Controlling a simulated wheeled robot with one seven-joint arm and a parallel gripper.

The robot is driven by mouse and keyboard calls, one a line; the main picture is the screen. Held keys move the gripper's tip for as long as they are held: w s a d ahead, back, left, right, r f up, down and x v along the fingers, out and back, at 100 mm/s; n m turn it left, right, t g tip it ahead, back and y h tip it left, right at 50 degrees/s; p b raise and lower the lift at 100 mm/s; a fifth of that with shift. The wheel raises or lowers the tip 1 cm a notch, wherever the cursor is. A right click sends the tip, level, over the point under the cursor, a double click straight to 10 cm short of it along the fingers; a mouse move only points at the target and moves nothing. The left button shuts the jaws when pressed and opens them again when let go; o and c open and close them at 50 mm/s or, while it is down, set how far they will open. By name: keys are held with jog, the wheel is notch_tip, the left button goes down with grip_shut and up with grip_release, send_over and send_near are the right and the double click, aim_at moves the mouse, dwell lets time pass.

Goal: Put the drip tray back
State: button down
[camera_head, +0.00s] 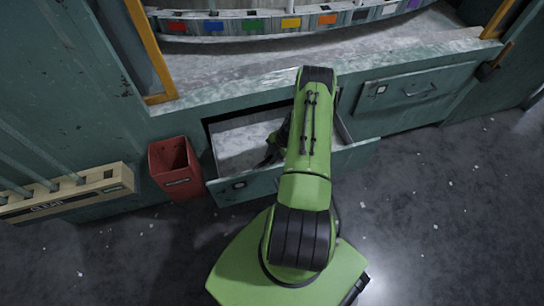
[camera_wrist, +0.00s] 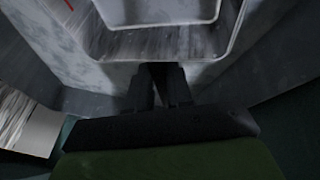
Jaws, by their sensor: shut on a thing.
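The drip tray (camera_wrist: 115,45) appears in the wrist view as a pale grey tray with rounded corners and a lighter rim. My gripper (camera_wrist: 160,75) is shut on its near edge, at the middle; the fingertips are dark and partly lost in shadow. In the head view my gripper (camera_head: 274,150) is over the open drawer (camera_head: 232,188), largely hidden by my green arm. The drawer's inside is pale and speckled, and I cannot make out the tray's outline there.
A red bin (camera_head: 176,170) stands left of the open drawer. A shut drawer (camera_head: 415,92) is to its right. A worktop (camera_head: 240,75) lies above, with a row of coloured tags behind. A cream rack (camera_head: 70,195) is at far left. The floor at right is clear.

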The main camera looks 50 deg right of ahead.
jog(key=c, duration=1)
grip_release()
jog(key=p+v, duration=0.4)
jog(key=v, duration=0.8)
jog(key=w+a+r+m+h, duration=0.15)
jog(key=a+r, duration=0.25)
jog(key=r, duration=0.5)
jog(key=w+a+r+m, duration=0.3)
jog(key=a+r, duration=0.2)
jog(key=r, duration=0.4)
jog(key=w+a+r+m+h, duration=0.15)
jog(key=a+r, duration=0.25)
jog(key=r, duration=0.6)
jog(key=s+a+r+m+t, duration=0.1)
jog(key=s+a+r+m, duration=0.55)
jog(key=a+r, duration=0.45)
jog(key=s+a+m, duration=0.1)
jog(key=s, duration=0.2)
jog(key=s+a+m+t, duration=0.1)
jog(key=s+a+m, duration=0.1)
jog(key=s, duration=0.1)
jog(key=s+a+m, duration=0.1)
jog(key=s+a, duration=0.1)
jog(key=s, duration=0.2)
jog(key=shift+s+a+r+t+h, duration=0.1)
jog(key=shift+r+t+h, duration=0.2)
jog(key=shift+r+t, duration=0.1)
